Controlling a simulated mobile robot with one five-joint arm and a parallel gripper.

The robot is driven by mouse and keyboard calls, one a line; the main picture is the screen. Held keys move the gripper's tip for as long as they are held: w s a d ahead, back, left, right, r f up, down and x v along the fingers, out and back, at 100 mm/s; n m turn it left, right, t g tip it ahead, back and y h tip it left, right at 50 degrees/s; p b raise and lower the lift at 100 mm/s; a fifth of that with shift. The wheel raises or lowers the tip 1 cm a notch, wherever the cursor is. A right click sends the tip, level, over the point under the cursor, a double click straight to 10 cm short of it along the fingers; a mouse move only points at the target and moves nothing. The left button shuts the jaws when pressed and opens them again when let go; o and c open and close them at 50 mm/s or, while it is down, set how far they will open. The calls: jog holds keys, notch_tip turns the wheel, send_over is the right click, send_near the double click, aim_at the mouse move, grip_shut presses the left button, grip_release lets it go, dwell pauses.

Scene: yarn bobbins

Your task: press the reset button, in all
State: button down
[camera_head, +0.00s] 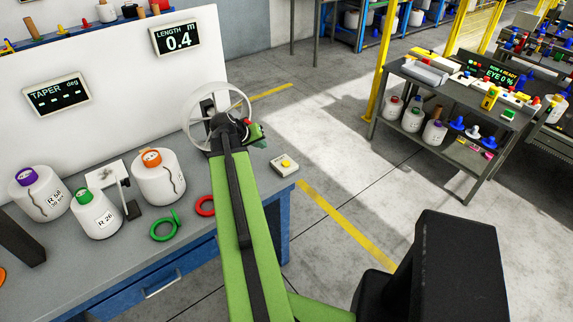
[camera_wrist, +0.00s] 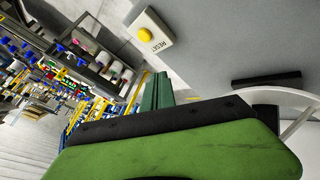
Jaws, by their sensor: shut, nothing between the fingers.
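The reset button is a yellow round cap on a small white box (camera_head: 286,164) near the right end of the grey bench. In the wrist view the yellow button (camera_wrist: 146,33) shows at the top, with RESET printed on its box. My gripper (camera_head: 257,132) is at the end of my green arm, above the bench, left of and behind the box in the head view. In the wrist view its green fingers (camera_wrist: 157,90) are together and empty, apart from the button. Nothing hides the button in either view.
A white wheel (camera_head: 200,120) stands right beside my gripper. A display (camera_head: 176,37) reads LENGTH 0.4 m. The bench top around the button box is clear.

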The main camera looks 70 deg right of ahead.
jog(key=r+m+g, duration=0.1)
send_over(284, 164)
jog(key=shift+s+h, duration=0.1)
jog(key=shift+h, duration=0.2)
notch_tip(284, 164, down, 9)
jog(key=b, duration=0.9)
jog(key=shift+r, duration=0.1)
dwell(1.1)
jog(key=shift+f+b, duration=0.4)
